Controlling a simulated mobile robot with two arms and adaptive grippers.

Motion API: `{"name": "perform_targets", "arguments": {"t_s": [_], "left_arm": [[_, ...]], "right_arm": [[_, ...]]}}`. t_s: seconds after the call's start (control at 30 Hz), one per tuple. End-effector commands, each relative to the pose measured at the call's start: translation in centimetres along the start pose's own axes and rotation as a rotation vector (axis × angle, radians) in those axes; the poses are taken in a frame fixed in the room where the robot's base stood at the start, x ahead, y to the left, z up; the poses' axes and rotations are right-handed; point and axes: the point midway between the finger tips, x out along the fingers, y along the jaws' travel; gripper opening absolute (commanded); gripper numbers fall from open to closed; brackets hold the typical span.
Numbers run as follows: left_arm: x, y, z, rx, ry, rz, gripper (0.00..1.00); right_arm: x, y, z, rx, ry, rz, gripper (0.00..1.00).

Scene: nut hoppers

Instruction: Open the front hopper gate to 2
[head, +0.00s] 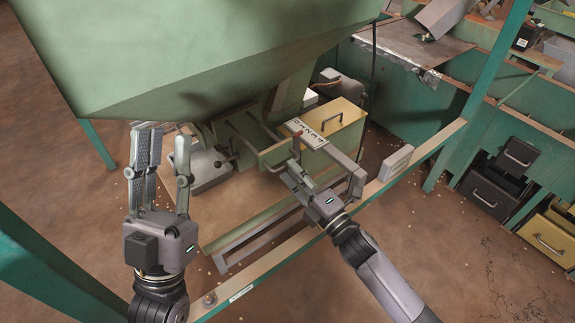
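The front hopper (200,50) is a large green bin that fills the top left. Below its outlet is the sliding gate (276,153), with rails and a green front plate. My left gripper (163,150) is raised with fingers apart and empty, in front of the hopper, left of the gate.
A yellow-topped box with a handle (338,118) stands behind the scale. A grey tray (205,172) lies left of the gate. A green frame rail (420,155) crosses between me and the hopper. Drawers (495,190) stand at the right. The floor at lower right is clear.

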Motion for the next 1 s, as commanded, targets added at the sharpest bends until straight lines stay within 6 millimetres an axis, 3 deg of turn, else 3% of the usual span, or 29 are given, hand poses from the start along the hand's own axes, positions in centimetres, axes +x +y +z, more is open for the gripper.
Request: {"name": "perform_targets", "arguments": {"t_s": [0.2,0.4,0.6,1.0], "left_arm": [[0.0,0.0,0.0,0.0,0.001,0.0,0.3],[0.0,0.0,0.0,0.0,0.001,0.0,0.3],[0.0,0.0,0.0,0.0,0.001,0.0,0.3],[0.0,0.0,-0.1,0.0,0.001,0.0,0.3]], "right_arm": [[-5.0,-0.2,0.0,0.001,-0.001,-0.005,0.28],[-7.9,-0.1,0.0,0.001,-0.001,-0.003,0.28],[-8.8,0.0,0.0,0.0,0.0,-0.001,0.28],[-8.8,0.0,0.0,0.0,0.0,-0.001,0.28]]}}
